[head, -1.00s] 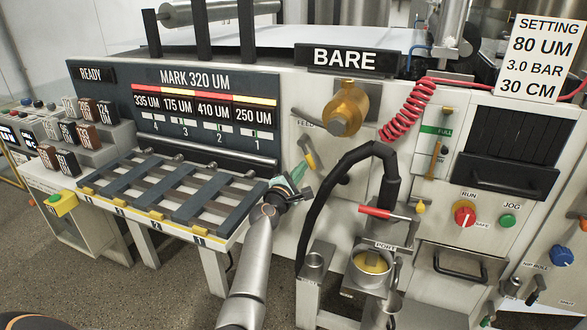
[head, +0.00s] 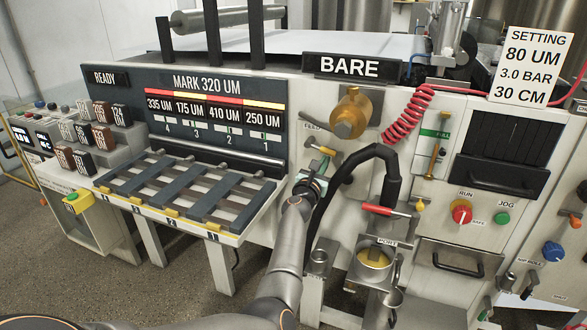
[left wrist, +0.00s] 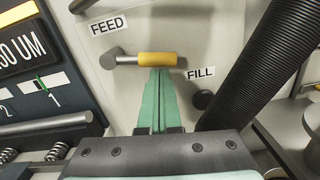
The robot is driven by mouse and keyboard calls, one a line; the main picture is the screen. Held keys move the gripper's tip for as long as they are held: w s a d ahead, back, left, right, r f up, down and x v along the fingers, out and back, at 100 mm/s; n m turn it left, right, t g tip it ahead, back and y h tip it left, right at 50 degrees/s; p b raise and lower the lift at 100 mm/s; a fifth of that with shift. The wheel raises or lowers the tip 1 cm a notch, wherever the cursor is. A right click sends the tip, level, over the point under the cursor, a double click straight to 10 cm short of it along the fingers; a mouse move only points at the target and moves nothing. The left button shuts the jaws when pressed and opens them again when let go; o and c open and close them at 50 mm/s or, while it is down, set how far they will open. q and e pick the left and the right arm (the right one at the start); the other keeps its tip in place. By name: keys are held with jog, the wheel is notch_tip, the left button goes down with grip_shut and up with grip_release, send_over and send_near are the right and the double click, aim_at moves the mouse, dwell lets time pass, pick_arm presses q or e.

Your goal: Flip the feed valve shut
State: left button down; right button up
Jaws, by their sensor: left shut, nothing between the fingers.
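The feed valve handle (left wrist: 158,59) is a grey lever with a yellow grip on the machine's front panel. In the left wrist view it lies about level, from its pivot at left toward the FILL label (left wrist: 201,73). The FEED label (left wrist: 109,25) is above its pivot. The handle also shows small in the head view (head: 327,150). My left gripper (left wrist: 158,72) has its green fingers shut and empty, with the tips right at the underside of the yellow grip. I cannot tell whether they touch. My right gripper is out of view.
A thick black hose (head: 330,185) loops just right of my left gripper; it also shows in the wrist view (left wrist: 265,65). A dark knob (left wrist: 204,99) sits below FILL. A slatted rack (head: 185,190) juts out at left. A brass fitting (head: 352,112) is above the valve.

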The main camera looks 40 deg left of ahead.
pick_arm(q)
jog(key=shift+w+d+r+n+p, duration=0.15)
jog(key=shift+r+n+p, duration=0.2)
jog(key=shift+r, duration=0.2)
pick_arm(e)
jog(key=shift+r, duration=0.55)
pick_arm(q)
jog(key=shift+f, duration=0.15)
